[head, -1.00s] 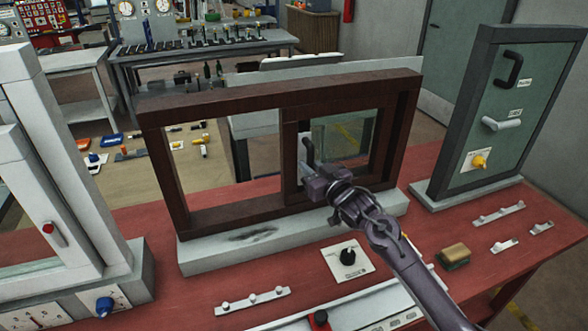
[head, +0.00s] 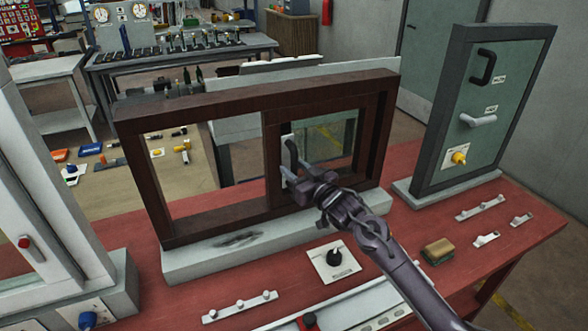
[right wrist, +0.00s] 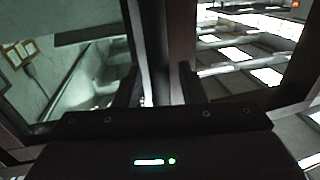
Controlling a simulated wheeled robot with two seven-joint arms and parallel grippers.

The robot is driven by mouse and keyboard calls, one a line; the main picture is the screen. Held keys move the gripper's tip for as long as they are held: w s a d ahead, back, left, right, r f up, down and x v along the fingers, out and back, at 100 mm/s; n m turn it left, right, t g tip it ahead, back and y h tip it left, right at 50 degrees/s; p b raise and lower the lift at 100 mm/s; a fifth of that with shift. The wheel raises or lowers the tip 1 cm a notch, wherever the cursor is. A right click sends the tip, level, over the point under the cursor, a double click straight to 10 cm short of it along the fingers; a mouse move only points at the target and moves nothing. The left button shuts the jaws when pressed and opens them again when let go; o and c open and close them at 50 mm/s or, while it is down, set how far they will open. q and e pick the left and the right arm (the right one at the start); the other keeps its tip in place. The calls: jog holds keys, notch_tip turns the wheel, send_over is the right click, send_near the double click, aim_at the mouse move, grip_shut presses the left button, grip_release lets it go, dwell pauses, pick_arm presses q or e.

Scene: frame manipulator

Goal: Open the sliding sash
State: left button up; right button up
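The sliding sash (head: 273,160) is a dark brown framed pane in the right half of a brown wooden frame (head: 190,93); the left half is an open gap. A dark upright handle (head: 291,151) on a pale plate stands on the sash's left stile. My right gripper (head: 290,178) is at the lower part of this handle. In the right wrist view its two fingers (right wrist: 159,88) are apart, with the sash's stile behind the gap. Whether they touch the handle is hard to tell. My left gripper is not in view.
The frame stands on a pale base (head: 215,256) on a red table (head: 400,235). A white framed unit (head: 45,190) is at the left and a grey-green door panel (head: 487,110) at the right.

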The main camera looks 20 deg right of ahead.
jog(key=s+d+b, duration=0.1)
jog(key=s+b, duration=0.1)
jog(key=s, duration=0.5)
jog(key=shift+d, duration=0.25)
